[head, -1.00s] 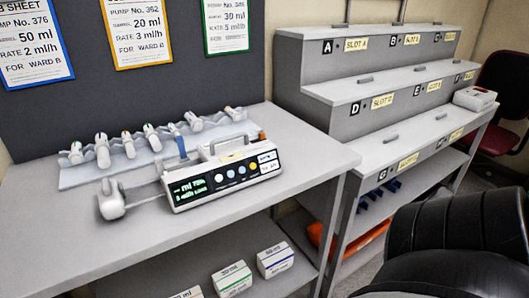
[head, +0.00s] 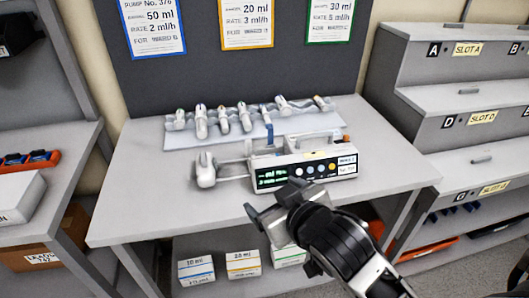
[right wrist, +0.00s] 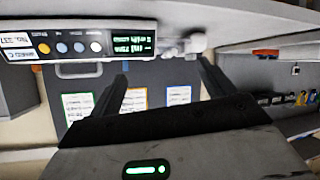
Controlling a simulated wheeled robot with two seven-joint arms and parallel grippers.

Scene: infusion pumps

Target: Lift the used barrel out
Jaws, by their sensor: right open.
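The white infusion pump (head: 305,168) sits on the grey table, its lit screen and buttons facing me. Its pusher block (head: 205,170) sticks out to the left on rods, and a blue upright part (head: 268,136) rises behind the pump's left end. I cannot make out the used barrel clearly. My right gripper (head: 274,200) is open and empty, in front of the pump and apart from it. In the right wrist view the pump (right wrist: 85,42) shows upside down, beyond the two spread fingers (right wrist: 162,85). My left gripper is not in view.
Several syringes lie in a row on a pale tray (head: 175,141) behind the pump. Boxes (head: 243,264) stand on the lower shelf. Stepped slot shelving (head: 440,100) is on the right, and another bench (head: 70,150) on the left. The table's left front is clear.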

